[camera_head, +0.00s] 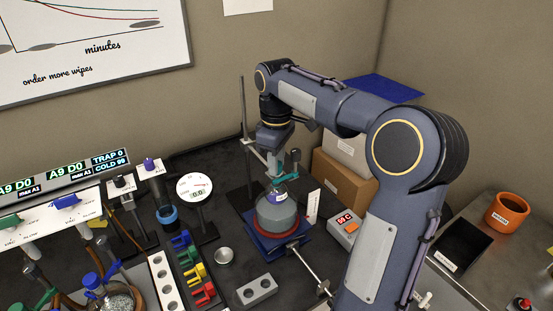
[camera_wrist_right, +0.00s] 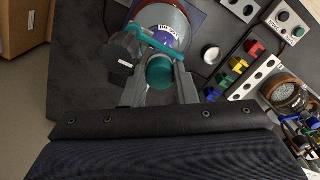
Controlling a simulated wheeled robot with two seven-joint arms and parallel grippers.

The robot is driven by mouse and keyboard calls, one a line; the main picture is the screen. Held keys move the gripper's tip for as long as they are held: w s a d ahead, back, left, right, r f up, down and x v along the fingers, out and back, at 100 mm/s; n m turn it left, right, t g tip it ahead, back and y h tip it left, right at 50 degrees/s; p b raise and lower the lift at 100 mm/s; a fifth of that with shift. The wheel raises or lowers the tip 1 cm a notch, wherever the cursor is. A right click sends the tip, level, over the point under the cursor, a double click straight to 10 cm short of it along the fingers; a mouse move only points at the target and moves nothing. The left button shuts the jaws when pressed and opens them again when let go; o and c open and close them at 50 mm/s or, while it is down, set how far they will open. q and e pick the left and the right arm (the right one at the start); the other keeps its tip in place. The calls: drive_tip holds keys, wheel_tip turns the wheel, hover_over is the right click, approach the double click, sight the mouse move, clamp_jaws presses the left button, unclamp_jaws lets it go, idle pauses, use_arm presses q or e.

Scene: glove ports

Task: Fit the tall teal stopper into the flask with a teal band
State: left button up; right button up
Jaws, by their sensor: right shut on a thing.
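My right gripper (camera_head: 275,170) points down over a round grey glass flask (camera_head: 277,218). In the right wrist view my right gripper (camera_wrist_right: 160,88) is shut on a teal stopper (camera_wrist_right: 160,71), whose rounded end shows between the fingers. The flask (camera_wrist_right: 165,16) is just beyond it, with a white label and a blue-violet band at its neck. A teal bar (camera_wrist_right: 152,40) crosses close to the neck; it also shows beside the gripper in the head view (camera_head: 294,158). I cannot tell whether the stopper is seated in the neck. My left gripper is out of view.
The flask stands on a blue base with a red ring (camera_head: 262,231). A stand rod (camera_head: 243,110) rises behind it. Coloured clips (camera_head: 195,268), a grey block (camera_head: 257,290) and a round dial (camera_head: 195,188) are to the left.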

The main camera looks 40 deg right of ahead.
drive_tip(key=o, duration=1)
drive_tip(key=shift+c, duration=0.2)
drive_tip(key=shift+r, duration=0.1)
drive_tip(key=shift+r, duration=0.3)
wheel_tip(320, 180, up, 12)
drive_tip(key=p, duration=0.1)
drive_tip(key=shift+r, duration=0.2)
drive_tip(key=s+a+f+m+t+y, duration=0.3)
drive_tip(key=s+a+f+m+t, duration=0.2)
drive_tip(key=s+a+f, duration=1.1)
drive_tip(key=s+f+m, duration=0.2)
drive_tip(key=s, duration=0.3)
drive_tip(key=shift+a+f+t+y, duration=0.3)
drive_tip(key=shift+a+y, duration=0.1)
